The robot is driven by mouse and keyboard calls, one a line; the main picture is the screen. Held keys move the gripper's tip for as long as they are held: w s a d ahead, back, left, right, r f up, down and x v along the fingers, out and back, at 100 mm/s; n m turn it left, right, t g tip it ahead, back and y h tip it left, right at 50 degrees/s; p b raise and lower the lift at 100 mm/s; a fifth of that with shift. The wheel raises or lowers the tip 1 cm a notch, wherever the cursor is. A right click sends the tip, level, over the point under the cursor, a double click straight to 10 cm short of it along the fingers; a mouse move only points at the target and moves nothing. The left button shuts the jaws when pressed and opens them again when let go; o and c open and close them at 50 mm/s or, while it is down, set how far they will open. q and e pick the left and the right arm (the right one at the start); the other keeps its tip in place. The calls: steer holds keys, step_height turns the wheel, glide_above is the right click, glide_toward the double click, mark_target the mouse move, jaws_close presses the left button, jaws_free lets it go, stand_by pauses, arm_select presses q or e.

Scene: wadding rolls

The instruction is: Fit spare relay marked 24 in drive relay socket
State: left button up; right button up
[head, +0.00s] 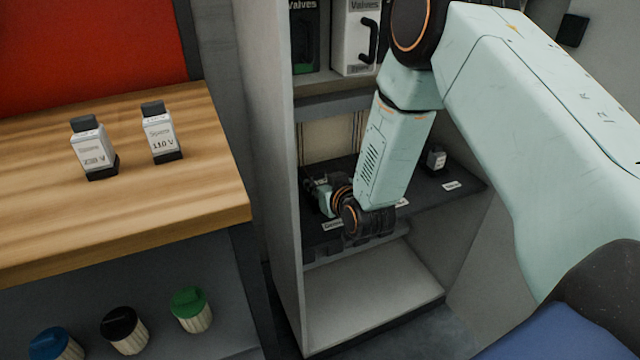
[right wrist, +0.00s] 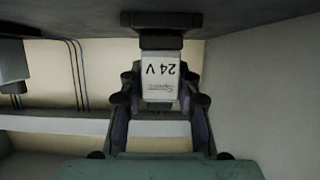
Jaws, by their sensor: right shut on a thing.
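The relay marked 24 V (right wrist: 160,75) has a white body and dark base. It shows upside down in the right wrist view. My right gripper (right wrist: 160,98) is shut on it, with fingers on both sides. The relay's dark end meets a wider black block (right wrist: 152,20), apparently the socket, on the dark shelf. I cannot tell whether it is fully seated. In the head view my right gripper (head: 322,190) is inside the cabinet, low over the dark shelf (head: 425,192), and mostly hides the relay. My left gripper is not in view.
Relays marked 230 V (head: 93,148) and 110 V (head: 159,134) stand on the wooden bench (head: 200,190). Another relay (head: 436,158) stands on the dark shelf, right of my gripper. The cabinet's side wall (head: 278,200) is close on the left. Several capped jars (head: 190,308) stand below the bench.

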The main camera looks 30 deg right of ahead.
steer(key=shift+f, duration=0.6)
stand_by(1.3)
steer(key=o, duration=1.2)
steer(key=shift+o, duration=0.2)
steer(key=v, duration=1.2)
steer(key=s+a+f+m+g+y+p, duration=0.1)
steer(key=s+a+f+g+p, duration=0.15)
steer(key=s+f+g, duration=0.55)
steer(key=s+a+f+g+p, duration=0.1)
steer(key=s+f+g+p, duration=0.1)
steer(key=s, duration=0.9)
steer(key=s+a+f+n+g+p, duration=0.1)
steer(key=s+a+f+g+p, duration=0.1)
steer(key=s, duration=1)
steer(key=shift+g+p, duration=0.7)
steer(key=shift+p, duration=0.05)
